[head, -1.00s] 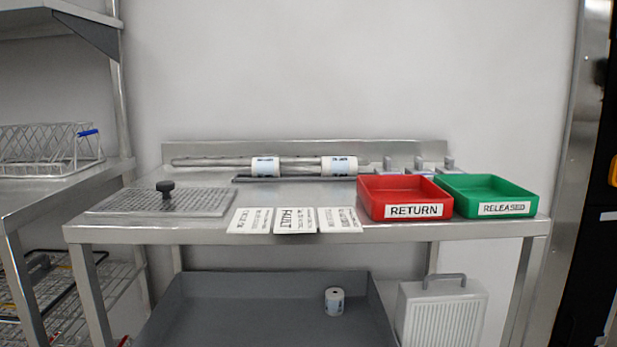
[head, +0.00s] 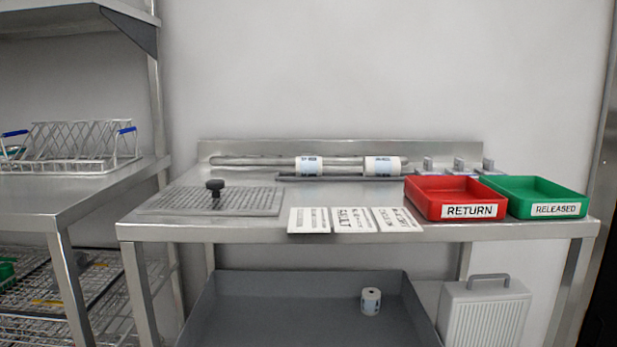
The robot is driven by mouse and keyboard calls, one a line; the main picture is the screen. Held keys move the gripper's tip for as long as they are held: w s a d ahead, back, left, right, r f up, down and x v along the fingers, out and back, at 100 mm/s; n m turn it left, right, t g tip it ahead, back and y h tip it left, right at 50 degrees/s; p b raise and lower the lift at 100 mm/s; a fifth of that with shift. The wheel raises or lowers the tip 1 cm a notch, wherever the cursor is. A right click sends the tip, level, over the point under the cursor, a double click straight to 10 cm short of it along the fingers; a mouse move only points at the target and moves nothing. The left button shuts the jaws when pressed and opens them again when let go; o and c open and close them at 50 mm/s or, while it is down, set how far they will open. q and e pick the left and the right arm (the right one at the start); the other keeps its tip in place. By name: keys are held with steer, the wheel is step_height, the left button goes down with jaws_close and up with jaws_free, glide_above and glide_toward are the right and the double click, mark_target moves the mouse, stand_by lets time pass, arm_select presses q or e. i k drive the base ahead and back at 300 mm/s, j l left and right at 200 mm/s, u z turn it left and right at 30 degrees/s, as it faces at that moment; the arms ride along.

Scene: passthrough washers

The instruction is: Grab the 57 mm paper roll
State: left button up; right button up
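Two white paper rolls with pale blue labels sit at the metal rods along the back of the steel table: a left roll (head: 309,166) and a right roll (head: 382,166). Their label print is too small for me to read a width. A third, smaller-looking white roll (head: 370,301) stands upright in the grey bin below the table. I cannot tell which one is the 57 mm roll. Neither of my grippers is in the head view.
The steel table (head: 262,232) bears a perforated plate (head: 245,203) with a black knob, printed cards (head: 354,220), a red RETURN tray (head: 424,206) and a green RELEASED tray (head: 560,191). Below are the grey bin (head: 265,290) and a ribbed panel with handle (head: 485,315). A rack table stands left.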

mark_target(306, 167)
steer(key=k+l+z, duration=0.1)
steer(key=l+z, duration=0.85)
